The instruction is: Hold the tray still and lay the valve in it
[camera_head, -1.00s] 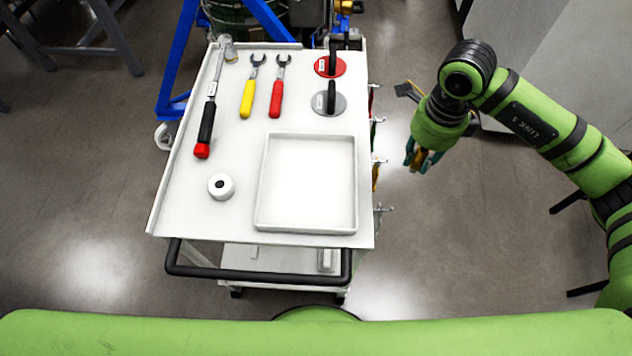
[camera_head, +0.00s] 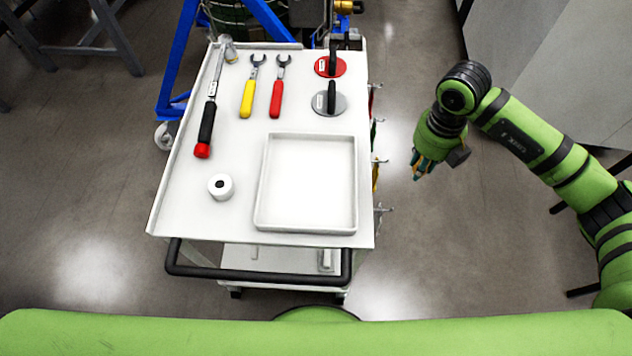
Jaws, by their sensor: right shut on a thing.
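The white square tray (camera_head: 306,229) lies on the right front part of the white cart top, empty. My right gripper (camera_head: 421,171) hangs over the floor to the right of the cart, apart from the tray. It is shut on a small brownish thing that barely shows between its teal fingers; this looks like the valve, but the fingers hide most of it. No other valve shows on the cart top. My left gripper is not in view.
On the cart top (camera_head: 180,205) are a white roll (camera_head: 221,186), a screwdriver-like tool (camera_head: 206,125), a yellow wrench (camera_head: 248,95), a red wrench (camera_head: 276,98), and red (camera_head: 322,66) and grey (camera_head: 319,104) discs with black handles. Clips stick out along the cart's right side.

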